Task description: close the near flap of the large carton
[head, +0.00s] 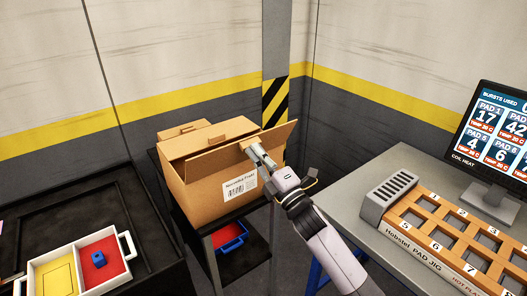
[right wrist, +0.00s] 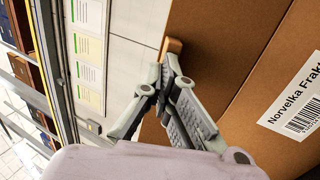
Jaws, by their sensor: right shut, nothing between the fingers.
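The large carton (head: 220,190) is a brown cardboard box with a white label, standing on a dark stand. Its near flap (head: 278,137) sticks up and outward along the front top edge, tilted. A back top panel (head: 210,138) lies over the far part of the opening. My right gripper (head: 255,149) is shut and empty, at the outer face of the near flap, above the label. In the right wrist view its closed fingertips (right wrist: 171,72) are beside the brown cardboard; whether they touch it I cannot tell. My left gripper is not in view.
A grey table at right holds an orange pad jig (head: 460,235) and a monitor (head: 490,140). A white tray (head: 127,262) with yellow and red compartments is at lower left. A blue-handled red bin (head: 232,240) sits on the stand's lower shelf. The wall is close behind.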

